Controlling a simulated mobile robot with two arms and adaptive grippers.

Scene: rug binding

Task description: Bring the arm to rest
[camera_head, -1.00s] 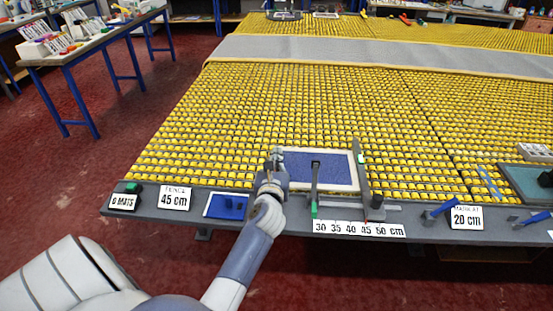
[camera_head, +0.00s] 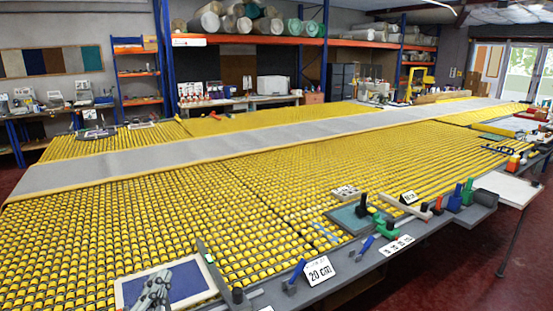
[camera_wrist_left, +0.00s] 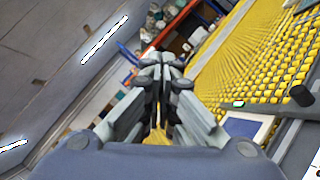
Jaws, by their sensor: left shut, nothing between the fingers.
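My left gripper (camera_head: 153,291) shows at the bottom left of the head view, in front of the blue mat (camera_head: 188,281) with a pale border. Its fingers are together with nothing between them. In the left wrist view the gripper (camera_wrist_left: 160,62) points up and away, toward shelving and the ceiling, with its fingertips closed. The blue mat shows there at the lower right (camera_wrist_left: 246,126), apart from the fingers. My right gripper is in neither view.
A long roller table (camera_head: 90,240) with yellow rollers fills the middle, crossed by a grey strip (camera_head: 250,138). Tools and a "20 cm" sign (camera_head: 319,270) line its front edge. A teal board (camera_head: 352,218) lies nearby. Shelves with rolled rugs (camera_head: 235,18) stand behind.

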